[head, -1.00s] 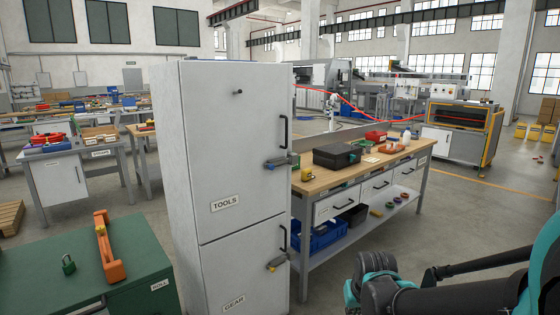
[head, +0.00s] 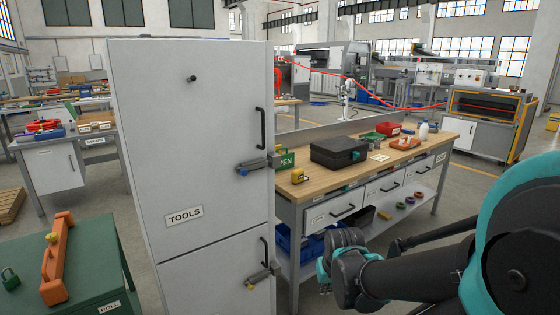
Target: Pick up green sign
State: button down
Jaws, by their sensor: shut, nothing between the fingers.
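A green sign (head: 287,158) with white letters, of which "PEN" shows, stands at the near left end of the wooden-topped workbench (head: 320,185). Its left part is hidden behind the tall cabinet's edge and latch. My arm comes in from the lower right, with its dark and teal joints low in front of the bench and well apart from the sign. I cannot make out my gripper's fingers in this view.
A tall grey cabinet (head: 190,130) labelled TOOLS blocks the left of the bench. A yellow padlock (head: 298,176) and a black case (head: 339,152) are near the sign. Floor is open at right.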

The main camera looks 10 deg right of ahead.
aim_at(288, 159)
jog(key=l+u, duration=0.1)
jog(key=u, duration=0.25)
jog(key=i+l+u, duration=0.15)
jog(key=u, duration=0.2)
jog(key=i+l+u, duration=0.2)
jog(key=l, duration=0.35)
jog(key=l+u, duration=0.25)
jog(key=l, duration=0.3)
jog(key=i+l+u, duration=0.2)
jog(key=l, duration=0.4)
jog(key=k, duration=0.1)
